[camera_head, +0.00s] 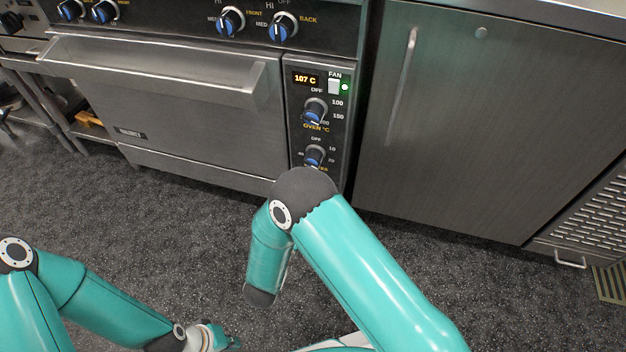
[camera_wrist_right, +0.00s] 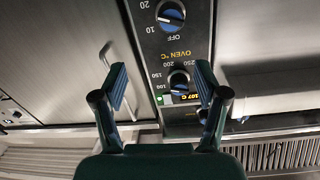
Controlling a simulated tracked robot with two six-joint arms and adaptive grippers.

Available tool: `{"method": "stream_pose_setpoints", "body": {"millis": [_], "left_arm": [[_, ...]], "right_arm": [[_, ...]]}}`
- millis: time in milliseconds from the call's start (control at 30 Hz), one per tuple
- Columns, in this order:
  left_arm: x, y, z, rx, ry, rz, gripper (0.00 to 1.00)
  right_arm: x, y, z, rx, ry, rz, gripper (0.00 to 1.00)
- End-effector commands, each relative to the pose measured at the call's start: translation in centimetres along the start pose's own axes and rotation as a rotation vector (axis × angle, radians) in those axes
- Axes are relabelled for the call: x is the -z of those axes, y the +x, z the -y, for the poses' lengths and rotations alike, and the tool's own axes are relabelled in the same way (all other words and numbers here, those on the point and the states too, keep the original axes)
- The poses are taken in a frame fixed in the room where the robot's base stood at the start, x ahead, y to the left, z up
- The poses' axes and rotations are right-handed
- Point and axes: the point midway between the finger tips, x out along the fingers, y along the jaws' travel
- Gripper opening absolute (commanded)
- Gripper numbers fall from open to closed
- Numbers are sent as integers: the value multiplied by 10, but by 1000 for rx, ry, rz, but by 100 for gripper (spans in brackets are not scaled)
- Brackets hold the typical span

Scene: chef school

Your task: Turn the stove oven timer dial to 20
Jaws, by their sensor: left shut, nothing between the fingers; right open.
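The timer dial (camera_head: 315,155) is a blue and dark knob low on the oven's control panel (camera_head: 297,125), partly close behind my right arm in the head view. In the right wrist view the timer dial (camera_wrist_right: 171,15) appears at the top, turned over, with OFF, 10 and 20 around it. I cannot tell its exact setting. My right gripper (camera_wrist_right: 161,85) is open and empty. Its fingers frame the panel around the oven temperature dial (camera_wrist_right: 179,82) in the picture, with no contact visible. My left gripper (camera_head: 222,339) is shut and empty above the floor, lower left.
The oven temperature dial (camera_head: 314,110) sits above the timer, under a display (camera_head: 306,79) reading 107 C and a fan switch (camera_head: 334,87). The oven door handle (camera_head: 150,72) juts out to the left. A steel cabinet (camera_head: 470,120) stands to the right. Floor in front is clear.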

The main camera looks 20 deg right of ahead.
Motion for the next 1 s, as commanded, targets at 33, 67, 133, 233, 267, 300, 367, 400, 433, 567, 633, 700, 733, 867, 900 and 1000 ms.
{"method": "stream_pose_setpoints", "body": {"millis": [33,67,133,233,267,300,367,400,433,567,633,700,733,867,900,1000], "left_arm": [[0,16,6,0,0,-1,0],[0,18,6,0,0,-1,0],[0,21,8,0,0,-1,0],[0,23,8,0,0,-1,0],[0,23,8,0,0,-1,0],[0,23,8,0,0,-1,0],[1,25,9,0,0,-1,0],[1,26,9,0,1,-1,0],[1,27,10,0,0,-1,0],[1,34,12,0,0,-1,0],[1,38,14,0,0,-1,0],[1,42,15,0,0,-1,0],[1,44,16,0,0,-1,0],[1,52,19,0,0,-1,0],[1,54,19,0,0,-1,0],[1,58,21,0,0,-1,0]], "right_arm": [[-17,-6,4,19,-1,0,73],[-19,-8,6,27,-1,0,73],[-22,-12,9,39,0,-1,73],[-22,-10,11,43,3,-1,73],[-21,-8,12,43,4,-1,73],[-21,-5,12,43,5,-1,73],[-21,2,12,42,5,-1,73],[-21,7,12,40,5,-1,73],[-21,11,12,41,6,-1,73],[-22,36,12,39,6,-2,73],[-22,52,12,39,6,-2,73],[-23,67,13,39,6,-2,73],[-22,74,13,39,6,-3,73],[-22,102,14,39,5,-3,73],[-22,109,15,41,6,-3,73],[-22,127,16,42,5,-3,73]]}}
